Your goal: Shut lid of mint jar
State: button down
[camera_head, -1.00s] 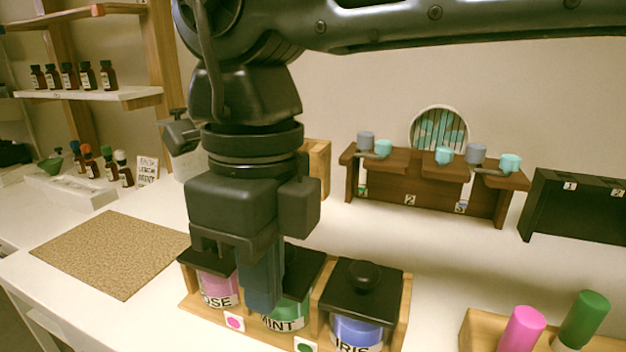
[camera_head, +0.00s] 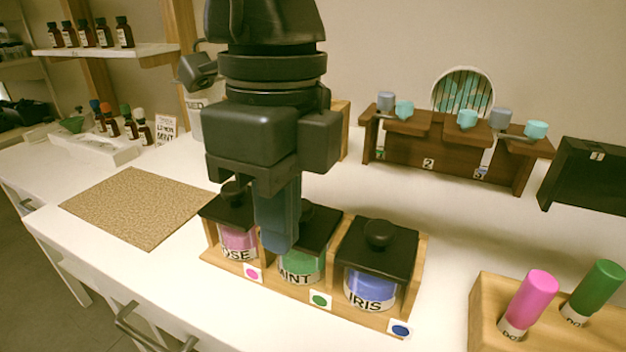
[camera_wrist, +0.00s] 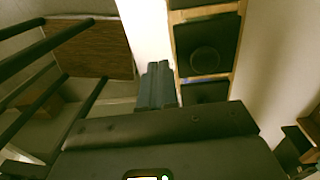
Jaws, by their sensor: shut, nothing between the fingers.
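The mint jar (camera_head: 300,264) is the middle of three jars in a wooden rack, with a green body and a MINT label. Its square black lid (camera_head: 322,226) lies over the top and looks about level, like the lid beside it. Its knob is partly hidden behind my fingers, so I cannot tell whether the lid is fully seated. My gripper (camera_head: 279,244) points down with its fingers together and empty, in front of the left part of the mint jar in the head view. The fingers also show in the wrist view (camera_wrist: 157,85), beside the rack.
The rose jar (camera_head: 238,238) is at left and the iris jar (camera_head: 371,287) at right, both with black lids. A wooden holder (camera_head: 484,300) with pink and green sticks stands at the right. A brown mat (camera_head: 138,206) lies left; the counter in front is narrow.

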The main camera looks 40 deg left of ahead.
jog(key=s+d+r, duration=0.2)
jog(key=s+r, duration=0.4)
jog(key=s, duration=0.2)
jog(key=shift+s+r, duration=0.15)
jog(key=shift+s, duration=0.2)
jog(key=shift+w+d, duration=0.1)
